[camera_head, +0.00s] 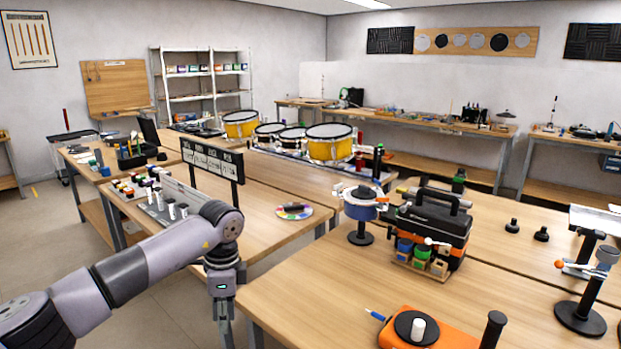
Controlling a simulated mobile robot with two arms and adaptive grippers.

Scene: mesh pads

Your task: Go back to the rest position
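My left arm comes in from the lower left, and its wrist bends down at the near edge of the front table (330,285). My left gripper (226,325) points downward just left of that table's corner, over the gap beside it. Its fingers run towards the bottom of the picture, and their opening is too small and dark to judge. I see nothing clearly held in it. My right gripper is not in view.
An orange device with a black disc (416,327) stands near the front edge. A black and orange toolbox (430,225) and a blue-grey stand (361,207) are behind it. Yellow drums (329,148) sit further back. Bare floor (60,240) shows at left.

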